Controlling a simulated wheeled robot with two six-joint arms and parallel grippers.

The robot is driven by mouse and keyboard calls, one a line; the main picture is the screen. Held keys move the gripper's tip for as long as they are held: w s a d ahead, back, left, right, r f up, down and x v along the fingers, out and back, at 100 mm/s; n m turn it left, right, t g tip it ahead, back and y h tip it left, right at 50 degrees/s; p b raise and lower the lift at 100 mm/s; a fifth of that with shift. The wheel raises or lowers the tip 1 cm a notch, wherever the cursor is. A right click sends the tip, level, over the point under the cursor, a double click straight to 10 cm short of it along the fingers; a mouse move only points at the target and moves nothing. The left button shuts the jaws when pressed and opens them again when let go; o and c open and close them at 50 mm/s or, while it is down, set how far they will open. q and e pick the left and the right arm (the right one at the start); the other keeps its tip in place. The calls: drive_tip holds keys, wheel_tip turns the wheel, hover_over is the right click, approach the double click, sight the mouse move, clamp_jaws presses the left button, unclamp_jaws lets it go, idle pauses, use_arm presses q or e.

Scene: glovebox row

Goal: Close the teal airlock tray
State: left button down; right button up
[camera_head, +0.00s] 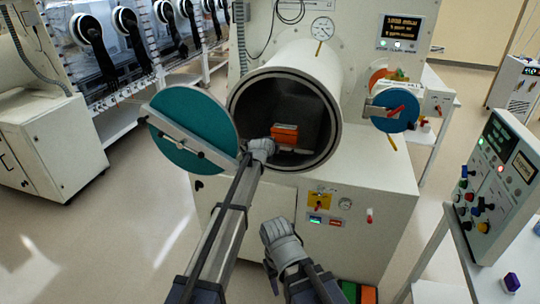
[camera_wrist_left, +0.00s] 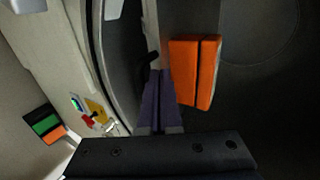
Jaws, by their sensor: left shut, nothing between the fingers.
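The teal round door (camera_head: 185,125) stands swung open at the left of the airlock chamber's mouth, with a pale bar across its face. The open cylindrical chamber (camera_head: 318,65) is dark inside. An orange block with a dark band (camera_head: 285,134) lies inside it and also shows in the left wrist view (camera_wrist_left: 194,72). My left gripper (camera_head: 270,141) is at the chamber mouth, near the block. In the left wrist view its purple fingers (camera_wrist_left: 158,82) are shut and empty, just beside the block. My right gripper (camera_head: 273,226) hangs low before the cabinet; its finger opening is unclear. No separate teal tray is distinguishable.
A smaller blue disc with a red handle (camera_head: 392,110) is at the chamber's right. The white cabinet (camera_head: 380,195) carries switches and a gauge. A control console (camera_head: 500,185) stands at the right. Gloveboxes (camera_head: 100,50) line the back left. The floor at left is clear.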

use_arm(q)
drive_tip(key=shift+w+d, duration=0.2)
drive_tip(key=shift+w, duration=0.4)
drive_tip(key=shift+w+d, duration=0.2)
drive_tip(key=shift+w, duration=0.4)
